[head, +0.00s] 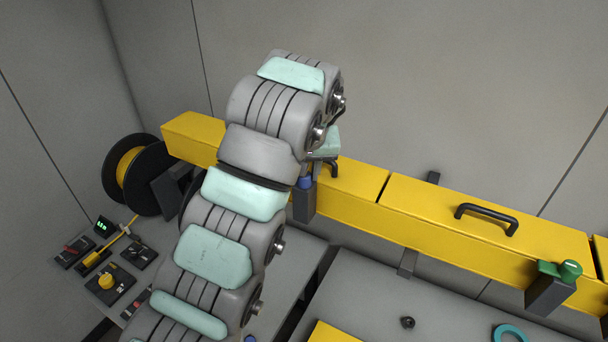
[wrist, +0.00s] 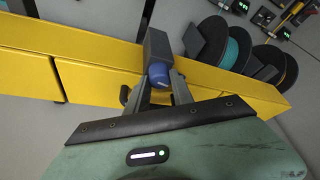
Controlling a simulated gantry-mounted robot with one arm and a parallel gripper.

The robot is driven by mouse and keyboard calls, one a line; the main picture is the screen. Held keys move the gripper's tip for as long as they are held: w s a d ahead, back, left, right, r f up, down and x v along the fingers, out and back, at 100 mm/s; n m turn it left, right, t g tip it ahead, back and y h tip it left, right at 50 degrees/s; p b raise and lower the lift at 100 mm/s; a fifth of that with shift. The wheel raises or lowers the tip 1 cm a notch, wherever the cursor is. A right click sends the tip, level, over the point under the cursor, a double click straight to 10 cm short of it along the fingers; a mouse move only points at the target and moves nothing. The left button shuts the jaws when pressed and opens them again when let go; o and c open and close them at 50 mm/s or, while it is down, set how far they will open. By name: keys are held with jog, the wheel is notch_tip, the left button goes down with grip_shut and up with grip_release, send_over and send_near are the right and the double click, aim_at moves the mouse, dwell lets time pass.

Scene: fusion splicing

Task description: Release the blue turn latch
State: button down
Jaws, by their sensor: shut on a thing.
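The blue turn latch (wrist: 158,75) sits on a dark grey bracket (wrist: 157,48) at the side of the long yellow duct (wrist: 100,68) in the wrist view. My gripper (wrist: 160,86) is shut on the blue latch, with one finger on either side of it. In the head view a small part of the blue latch (head: 305,182) shows above its bracket (head: 304,205), below my wrist. My arm and wrist hide most of my gripper there, and the fingertips cannot be made out.
A green latch (head: 569,269) stands on a similar bracket at the right. The duct's cover has a black handle (head: 487,217). Cable spools (head: 133,175) stand at the left, above a bench with control boxes (head: 108,283). A teal ring (head: 509,334) lies on the lower right worktop.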

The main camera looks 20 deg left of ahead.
jog(key=shift+n+y, duration=0.4)
jog(key=shift+n, duration=0.7)
jog(key=shift+g, duration=0.3)
jog(key=c, duration=1.1)
grip_release()
jog(key=p+v, duration=0.8)
jog(key=v, duration=0.3)
jog(key=shift+d, duration=0.1)
